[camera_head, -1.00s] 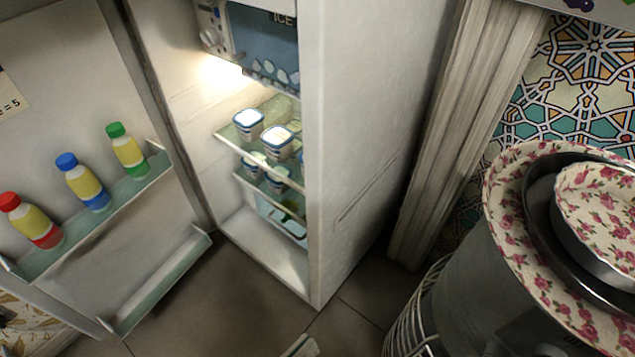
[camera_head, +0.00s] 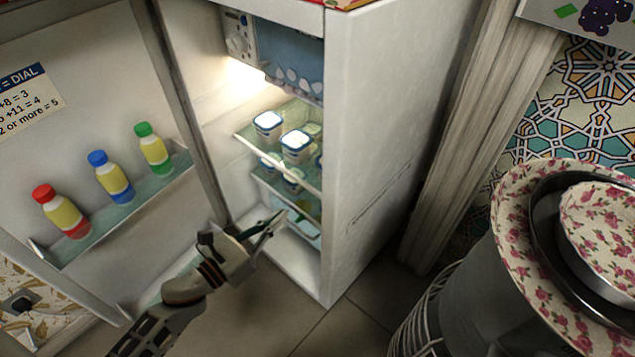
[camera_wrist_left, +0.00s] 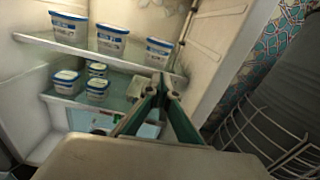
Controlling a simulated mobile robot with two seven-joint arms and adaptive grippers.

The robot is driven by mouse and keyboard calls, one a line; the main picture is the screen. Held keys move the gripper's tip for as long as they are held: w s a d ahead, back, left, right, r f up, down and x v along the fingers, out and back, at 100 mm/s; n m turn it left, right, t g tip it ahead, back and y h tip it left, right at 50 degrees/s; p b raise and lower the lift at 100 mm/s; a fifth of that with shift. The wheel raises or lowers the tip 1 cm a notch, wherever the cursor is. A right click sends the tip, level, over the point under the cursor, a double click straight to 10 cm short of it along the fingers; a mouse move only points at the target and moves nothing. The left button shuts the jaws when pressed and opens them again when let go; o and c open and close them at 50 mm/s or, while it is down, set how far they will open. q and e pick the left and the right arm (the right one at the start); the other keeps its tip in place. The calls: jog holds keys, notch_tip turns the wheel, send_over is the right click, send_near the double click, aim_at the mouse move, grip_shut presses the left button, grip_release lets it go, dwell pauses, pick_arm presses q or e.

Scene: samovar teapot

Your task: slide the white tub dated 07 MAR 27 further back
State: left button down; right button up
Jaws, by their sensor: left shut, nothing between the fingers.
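Several white tubs with blue rims stand on two glass shelves in the open fridge. In the head view, one tub (camera_head: 268,125) and another tub (camera_head: 297,146) stand on the upper shelf (camera_head: 247,133); more are partly hidden below and behind. In the left wrist view, three upper tubs (camera_wrist_left: 111,38) stand in a row, with more tubs (camera_wrist_left: 66,82) on the lower shelf. No date is readable, so I cannot tell which is 07 MAR 27. My left gripper (camera_head: 279,217) is shut and empty, in front of and below the shelves; its fingers (camera_wrist_left: 168,90) also show in the wrist view.
The fridge door stands open at left, its rack holding a red-capped bottle (camera_head: 60,211), a blue-capped bottle (camera_head: 111,177) and a green-capped bottle (camera_head: 154,149). The fridge side wall (camera_head: 375,140) bounds the right.

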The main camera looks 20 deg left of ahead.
pick_arm(q)
jog(key=x, duration=1.4)
jog(key=shift+w+a+f+m, duration=0.2)
jog(key=shift+w+m, duration=0.05)
jog(key=shift+m, duration=0.15)
pick_arm(e)
jog(key=shift+s+a+f+m, duration=0.1)
jog(key=shift+a+m, duration=0.15)
jog(key=shift+m, duration=0.05)
